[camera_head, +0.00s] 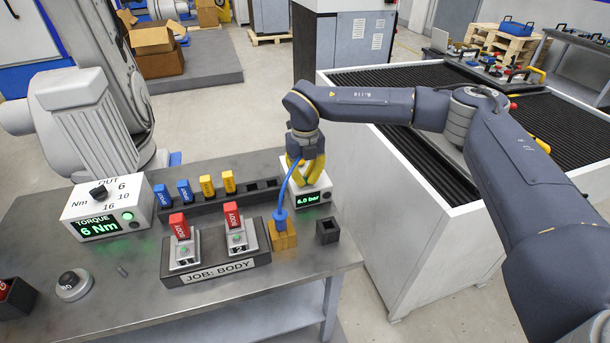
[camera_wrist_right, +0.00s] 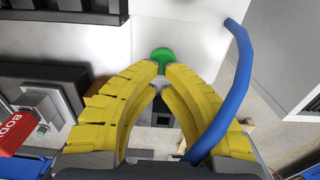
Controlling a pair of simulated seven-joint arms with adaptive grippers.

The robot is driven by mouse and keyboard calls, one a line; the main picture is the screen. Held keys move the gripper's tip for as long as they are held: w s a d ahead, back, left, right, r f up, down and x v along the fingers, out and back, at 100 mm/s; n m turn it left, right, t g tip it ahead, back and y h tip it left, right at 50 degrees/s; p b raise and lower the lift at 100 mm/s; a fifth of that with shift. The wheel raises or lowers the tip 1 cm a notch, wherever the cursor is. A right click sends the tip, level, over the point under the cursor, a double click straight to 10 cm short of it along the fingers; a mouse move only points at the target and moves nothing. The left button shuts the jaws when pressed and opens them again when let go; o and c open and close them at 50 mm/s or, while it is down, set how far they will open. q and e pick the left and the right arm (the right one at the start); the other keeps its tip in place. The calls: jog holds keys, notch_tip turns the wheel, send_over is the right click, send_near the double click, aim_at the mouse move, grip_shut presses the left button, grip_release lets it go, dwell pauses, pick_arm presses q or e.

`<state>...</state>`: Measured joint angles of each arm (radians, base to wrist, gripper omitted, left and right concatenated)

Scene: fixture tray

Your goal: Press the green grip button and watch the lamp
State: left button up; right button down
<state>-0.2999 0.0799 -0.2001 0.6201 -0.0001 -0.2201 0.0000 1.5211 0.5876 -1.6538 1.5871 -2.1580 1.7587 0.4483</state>
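A white box (camera_head: 319,186) with a green 6.0 bar display (camera_head: 307,198) sits at the bench's back right. My right gripper (camera_head: 305,181) points down over its top, its yellow fingers hiding the button in the head view. In the right wrist view the green button (camera_wrist_right: 162,55) shows just beyond the fingertips (camera_wrist_right: 163,68), which are drawn together with nothing between them. I cannot tell whether they touch the button. A small dark round spot (camera_head: 327,196), possibly the lamp, is beside the display and looks unlit. My left gripper is out of view.
A blue hose (camera_head: 290,184) arcs from a yellow block (camera_head: 284,237) close beside the right gripper. A JOB: BODY fixture (camera_head: 220,270) with red tags stands in front. A torque box (camera_head: 109,209) is at left. The front of the bench is mostly clear.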

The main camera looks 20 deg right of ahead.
jog(key=shift+f, duration=1.1)
jog(key=shift+r, duration=0.15)
notch_tip(320, 180, up, 14)
jog(key=shift+a, duration=0.1)
dwell(0.4)
